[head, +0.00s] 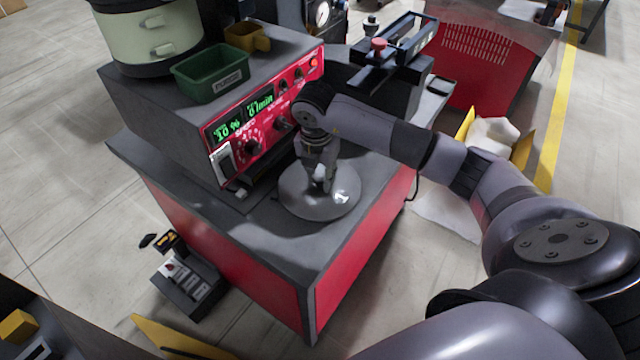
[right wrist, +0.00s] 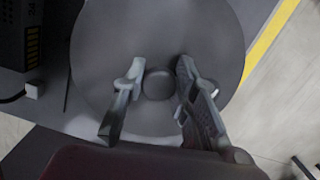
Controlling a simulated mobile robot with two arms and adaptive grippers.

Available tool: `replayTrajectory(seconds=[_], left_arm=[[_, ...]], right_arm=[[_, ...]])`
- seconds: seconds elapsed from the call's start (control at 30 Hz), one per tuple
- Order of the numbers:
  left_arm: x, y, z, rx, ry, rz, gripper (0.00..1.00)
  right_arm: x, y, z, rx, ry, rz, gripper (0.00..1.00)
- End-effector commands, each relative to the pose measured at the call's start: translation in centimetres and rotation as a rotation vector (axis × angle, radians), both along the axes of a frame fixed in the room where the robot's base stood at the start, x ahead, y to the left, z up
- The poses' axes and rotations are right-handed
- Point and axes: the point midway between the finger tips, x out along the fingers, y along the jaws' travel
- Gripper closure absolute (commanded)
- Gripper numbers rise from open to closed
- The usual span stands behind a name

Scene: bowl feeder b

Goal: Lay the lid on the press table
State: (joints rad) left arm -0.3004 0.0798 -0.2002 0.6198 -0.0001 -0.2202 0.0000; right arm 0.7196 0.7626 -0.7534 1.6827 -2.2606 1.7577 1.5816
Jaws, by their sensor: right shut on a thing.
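The lid (head: 305,206) is a round, shiny grey disc with a small knob (right wrist: 158,83). It lies flat or nearly flat at the grey top of the press table (head: 285,245), close to the table's right edge. I cannot tell whether it touches the surface or hovers just above it. My right gripper (head: 322,180) is above the lid, shut on its knob. In the right wrist view the two fingers of the gripper (right wrist: 160,84) stand on either side of the knob, and the lid (right wrist: 150,40) spreads out beneath them. My left gripper is not in view.
A control box with a red panel (head: 262,118) stands behind the lid. The tabletop's front part is bare. A small switch unit (head: 188,285) is at the table's left.

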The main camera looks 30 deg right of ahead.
Motion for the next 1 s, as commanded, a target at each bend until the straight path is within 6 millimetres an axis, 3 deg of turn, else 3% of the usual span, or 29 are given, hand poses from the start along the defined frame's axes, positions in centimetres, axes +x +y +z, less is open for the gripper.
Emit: replayTrajectory(seconds=[0.3, 0.63, 0.67, 1.0], left_arm=[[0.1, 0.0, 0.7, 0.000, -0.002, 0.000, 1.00], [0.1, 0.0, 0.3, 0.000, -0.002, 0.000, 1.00], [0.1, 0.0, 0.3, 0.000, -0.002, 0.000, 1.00], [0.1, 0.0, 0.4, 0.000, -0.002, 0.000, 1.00]], right_arm=[[-0.1, 0.0, -3.6, 0.001, 0.002, 0.002, 1.00], [0.0, 0.0, -4.1, 0.000, -0.001, 0.002, 1.00], [-0.1, 0.0, -4.1, 0.000, 0.000, 0.002, 0.73], [-0.1, 0.0, -4.0, -0.001, 0.001, 0.002, 0.54]])
